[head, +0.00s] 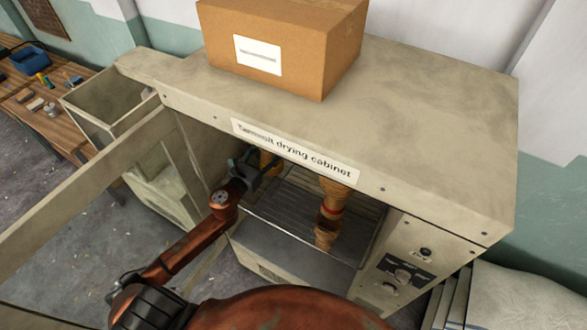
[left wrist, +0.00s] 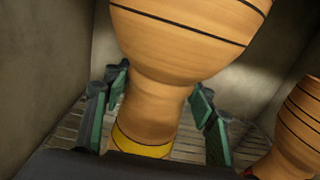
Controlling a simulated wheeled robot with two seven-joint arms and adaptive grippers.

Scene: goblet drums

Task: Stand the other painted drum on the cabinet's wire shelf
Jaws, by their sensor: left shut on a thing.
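The yellow-banded drum (left wrist: 165,95) is tan with dark lines and is upright inside the cabinet (head: 440,130). My left gripper (head: 262,172) is shut around its narrow waist, with a finger pad on each side in the left wrist view (left wrist: 160,108). In the head view only a bit of this drum (head: 268,161) shows under the cabinet's top edge. A red-banded drum (head: 328,213) stands to its right on the wire shelf (head: 283,212); it also shows in the left wrist view (left wrist: 297,130). The held drum's foot is hidden, so I cannot tell whether it touches the shelf. My right gripper is not in view.
The cabinet door (head: 95,185) is open to the left. A cardboard box (head: 290,50) sits on the cabinet top. The cabinet's side walls are close around the gripper. A control panel (head: 405,270) is at the right front. A wooden bench (head: 60,120) with small items is at far left.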

